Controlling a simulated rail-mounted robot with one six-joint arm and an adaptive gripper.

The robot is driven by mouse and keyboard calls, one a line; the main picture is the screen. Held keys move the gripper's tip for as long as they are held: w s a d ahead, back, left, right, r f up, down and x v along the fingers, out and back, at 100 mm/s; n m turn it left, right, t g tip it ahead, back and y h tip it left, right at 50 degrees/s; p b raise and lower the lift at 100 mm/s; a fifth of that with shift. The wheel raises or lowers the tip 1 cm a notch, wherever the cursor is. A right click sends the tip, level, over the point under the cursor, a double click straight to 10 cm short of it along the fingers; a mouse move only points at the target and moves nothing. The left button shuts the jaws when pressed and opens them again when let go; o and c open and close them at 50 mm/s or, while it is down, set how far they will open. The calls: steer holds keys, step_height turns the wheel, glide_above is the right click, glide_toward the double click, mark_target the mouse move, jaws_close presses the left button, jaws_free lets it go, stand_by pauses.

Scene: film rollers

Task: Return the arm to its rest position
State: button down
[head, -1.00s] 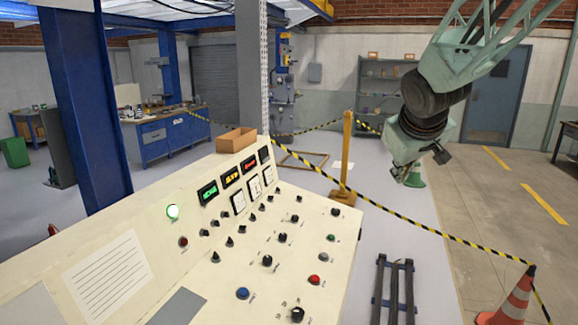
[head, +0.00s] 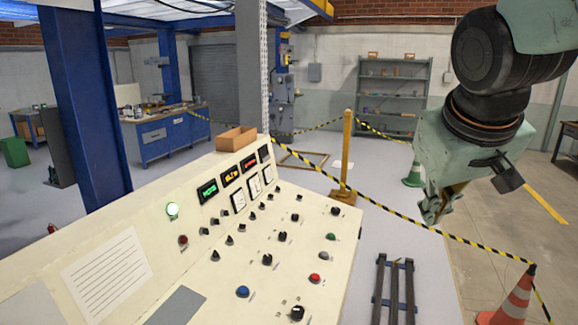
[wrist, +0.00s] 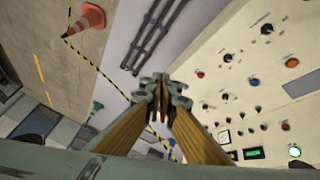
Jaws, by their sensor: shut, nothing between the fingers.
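My gripper (head: 436,210) hangs at the right in the head view, beyond the right edge of the control panel and apart from it. It points downward. In the wrist view my gripper (wrist: 157,88) has its fingers together, with nothing between them. The cream control panel (head: 335,236) carries several knobs, buttons and lit displays. It also shows at the right of the wrist view (wrist: 225,52).
A green cone (head: 414,174) stands farther back. Dark rails (head: 394,290) lie on the floor right of the panel.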

steer(key=s+a+f+g+y, duration=0.1)
steer(key=s+a+f, duration=0.1)
steer(key=s, duration=1)
steer(key=s+a+f+m+g, duration=0.1)
steer(key=s+a+f, duration=0.2)
steer(key=s, duration=0.9)
steer(key=shift+a+y+b, duration=0.35)
steer(key=shift+a+y, duration=0.05)
steer(key=shift+a, duration=0.2)
